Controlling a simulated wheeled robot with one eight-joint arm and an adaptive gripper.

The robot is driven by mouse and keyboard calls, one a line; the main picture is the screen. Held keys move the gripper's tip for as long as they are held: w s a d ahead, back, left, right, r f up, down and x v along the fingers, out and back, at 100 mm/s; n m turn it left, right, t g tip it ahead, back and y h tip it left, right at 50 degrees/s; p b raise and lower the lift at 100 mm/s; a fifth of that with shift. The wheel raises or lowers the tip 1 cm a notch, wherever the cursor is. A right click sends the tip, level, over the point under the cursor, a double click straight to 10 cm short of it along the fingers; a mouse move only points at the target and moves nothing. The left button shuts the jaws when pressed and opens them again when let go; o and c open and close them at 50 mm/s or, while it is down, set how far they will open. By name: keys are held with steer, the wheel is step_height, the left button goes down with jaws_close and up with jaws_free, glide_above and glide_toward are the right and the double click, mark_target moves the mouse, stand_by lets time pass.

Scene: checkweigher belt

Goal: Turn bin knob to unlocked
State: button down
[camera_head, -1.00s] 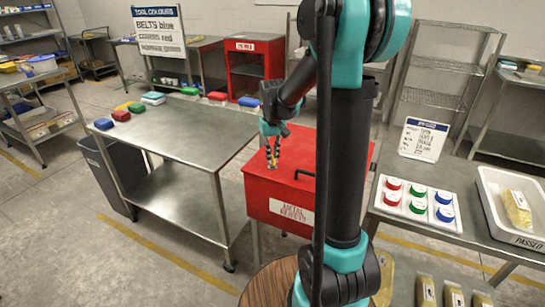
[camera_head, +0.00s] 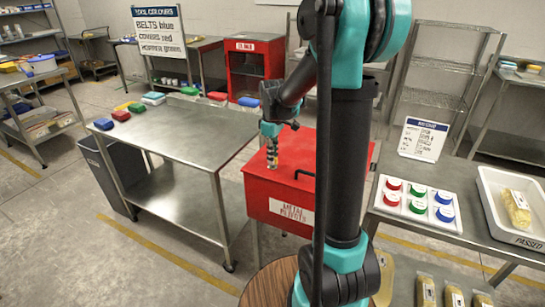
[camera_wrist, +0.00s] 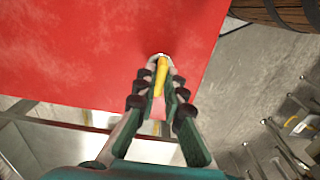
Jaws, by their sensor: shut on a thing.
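The red metal rejects bin (camera_head: 262,205) stands right of the steel table in the head view, with a black handle (camera_head: 304,174) on its lid. In the wrist view its red top (camera_wrist: 95,45) fills the upper left. My gripper (camera_head: 272,164) points down at the lid's left part. In the wrist view my gripper (camera_wrist: 160,68) is shut on the yellow knob (camera_wrist: 162,72) near the edge of the red top. The fingers hide much of the knob, and its lock marking cannot be read.
A round wooden top (camera_head: 265,285) is in front of the bin.

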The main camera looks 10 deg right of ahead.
stand_by(0.4)
steer(key=c, duration=1.6)
jaws_free()
step_height(320, 180, up, 12)
steer(key=s+d+f+m+t, duration=0.1)
steer(key=s+f+m, duration=0.2)
steer(key=s+f, duration=0.3)
steer(key=s+d+f+m+t, duration=0.1)
steer(key=s+f+m, duration=0.3)
steer(key=s, duration=0.4)
steer(key=s+d+f+m+t, duration=0.2)
steer(key=s+f+m, duration=0.1)
steer(key=s+f, duration=0.4)
steer(key=shift+s+d+f+m, duration=0.2)
steer(key=shift+s+f+m, duration=0.1)
steer(key=shift+f, duration=0.05)
